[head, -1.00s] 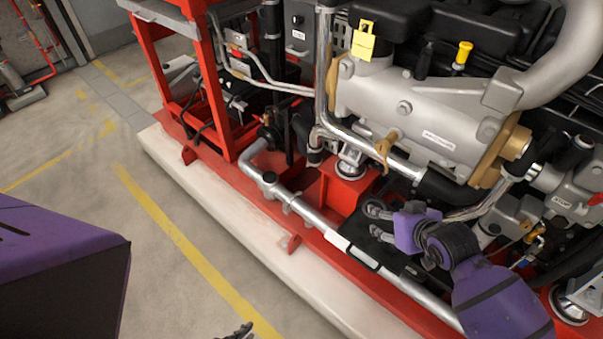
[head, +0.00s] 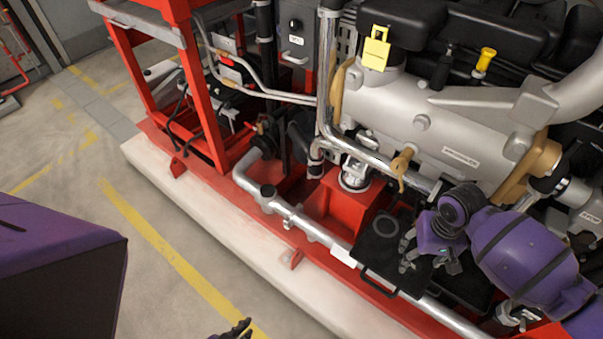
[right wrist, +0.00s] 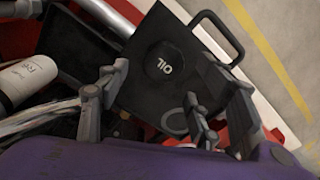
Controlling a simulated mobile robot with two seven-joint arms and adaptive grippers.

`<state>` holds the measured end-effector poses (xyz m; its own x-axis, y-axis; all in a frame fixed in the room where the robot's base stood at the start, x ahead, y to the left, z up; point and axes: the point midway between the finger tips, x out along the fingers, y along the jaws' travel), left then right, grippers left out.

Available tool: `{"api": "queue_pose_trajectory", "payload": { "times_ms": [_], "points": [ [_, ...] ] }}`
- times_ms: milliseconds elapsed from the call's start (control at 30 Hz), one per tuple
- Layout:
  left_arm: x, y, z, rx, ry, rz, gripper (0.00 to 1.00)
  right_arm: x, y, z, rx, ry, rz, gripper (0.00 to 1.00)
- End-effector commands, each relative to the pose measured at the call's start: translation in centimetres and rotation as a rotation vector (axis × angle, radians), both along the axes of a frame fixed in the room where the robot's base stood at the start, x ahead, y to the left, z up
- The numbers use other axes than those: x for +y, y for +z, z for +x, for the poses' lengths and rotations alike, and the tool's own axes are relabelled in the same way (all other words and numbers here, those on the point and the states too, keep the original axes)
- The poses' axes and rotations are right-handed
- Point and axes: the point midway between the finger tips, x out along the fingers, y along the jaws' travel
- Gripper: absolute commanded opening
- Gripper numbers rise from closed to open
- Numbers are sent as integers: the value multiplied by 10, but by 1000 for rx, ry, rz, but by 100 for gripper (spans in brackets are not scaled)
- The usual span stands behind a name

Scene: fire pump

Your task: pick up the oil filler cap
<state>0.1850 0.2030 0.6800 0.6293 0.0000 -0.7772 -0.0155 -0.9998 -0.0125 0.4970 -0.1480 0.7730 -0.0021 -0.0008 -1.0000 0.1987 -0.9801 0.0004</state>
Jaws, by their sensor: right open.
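The oil filler cap (right wrist: 168,62) is a round black cap marked OIL, lying on a black tray (right wrist: 150,25) in the right wrist view. My right gripper (head: 406,250) is open above the tray. In the right wrist view its fingers (right wrist: 166,88) are spread, with the cap showing between and beyond their tips. Only dark finger parts of my left gripper (head: 236,331) show at the bottom edge of the head view.
A pale ring (head: 386,224) is on the tray, and a loop handle (right wrist: 222,38) sticks out from its edge. A silver pipe (head: 310,230) runs along the red base frame. The grey engine (head: 440,130) stands behind. Open floor (head: 60,225) lies to the left.

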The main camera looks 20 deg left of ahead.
Motion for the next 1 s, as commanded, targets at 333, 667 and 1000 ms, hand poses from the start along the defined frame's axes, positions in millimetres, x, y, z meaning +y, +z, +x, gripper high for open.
{"api": "queue_pose_trajectory", "payload": {
  "times_ms": [333,667,1000],
  "points": [
    [3,-3,1,-1,2,4,0,-1,-46,-2,-1,2,2,60],
    [4,1,5,-12,3,6,0,-1,-48,-1,-5,3,3,52],
    [4,-1,3,-8,4,6,0,-1,-48,-1,-5,3,3,9]
  ]
}}
